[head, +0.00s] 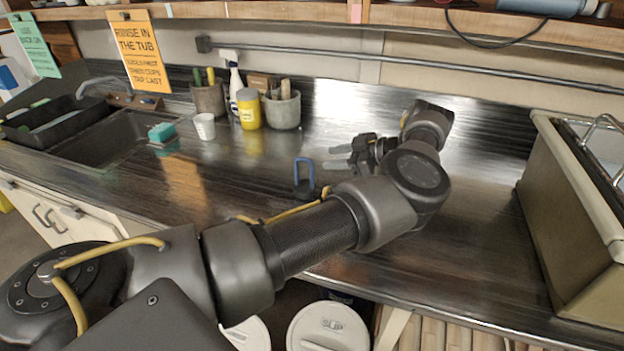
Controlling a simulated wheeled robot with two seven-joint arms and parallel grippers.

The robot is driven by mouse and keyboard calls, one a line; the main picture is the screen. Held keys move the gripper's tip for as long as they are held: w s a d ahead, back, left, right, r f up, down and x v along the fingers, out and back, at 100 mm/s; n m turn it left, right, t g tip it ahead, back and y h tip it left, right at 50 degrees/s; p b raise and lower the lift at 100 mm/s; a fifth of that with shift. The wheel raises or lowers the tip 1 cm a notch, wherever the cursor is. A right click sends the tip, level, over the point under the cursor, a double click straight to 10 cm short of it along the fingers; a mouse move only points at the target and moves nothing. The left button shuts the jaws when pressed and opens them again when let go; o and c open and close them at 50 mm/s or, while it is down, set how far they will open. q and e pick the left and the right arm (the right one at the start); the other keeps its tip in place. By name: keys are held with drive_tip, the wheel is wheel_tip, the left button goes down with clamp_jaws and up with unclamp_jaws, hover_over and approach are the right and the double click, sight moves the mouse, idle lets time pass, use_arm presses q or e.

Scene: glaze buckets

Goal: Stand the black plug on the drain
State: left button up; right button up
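A blue upright loop (304,173) stands on the counter near the middle, with dark material at its foot. I cannot tell whether this is the black plug, as my arm partly hides its lower part. No drain shows clearly; the floor of the dark sink (112,137) at the left is mostly out of sight. My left gripper (338,157) is over the counter, just right of and beyond the blue loop in the picture. Its two grey fingers point left, apart, with nothing seen between them. My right gripper is not in view.
A teal sponge (162,132) lies at the sink edge. A white cup (205,126), a yellow jar (248,109), a spray bottle (234,80) and grey pots (282,110) stand at the back. A beige tub (575,200) stands right. Buckets (328,328) are below the counter.

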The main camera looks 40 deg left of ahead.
sight(301, 160)
use_arm(q)
drive_tip(key=p+x, duration=0.1)
drive_tip(key=x, duration=0.1)
drive_tip(key=p+x, duration=0.1)
drive_tip(key=x, duration=0.1)
drive_tip(key=p+x, duration=0.1)
drive_tip(key=x, duration=0.1)
drive_tip(key=shift+s+r+p, duration=0.1)
drive_tip(key=shift+s+p, duration=0.2)
drive_tip(key=shift+s+r, duration=0.15)
drive_tip(key=p+x, duration=0.4)
drive_tip(key=shift+a, duration=0.2)
drive_tip(key=shift+a+f, duration=0.3)
drive_tip(key=shift+a, duration=0.05)
drive_tip(key=shift+d, duration=0.15)
drive_tip(key=shift+c, duration=1)
drive_tip(key=c, duration=0.5)
clamp_jaws()
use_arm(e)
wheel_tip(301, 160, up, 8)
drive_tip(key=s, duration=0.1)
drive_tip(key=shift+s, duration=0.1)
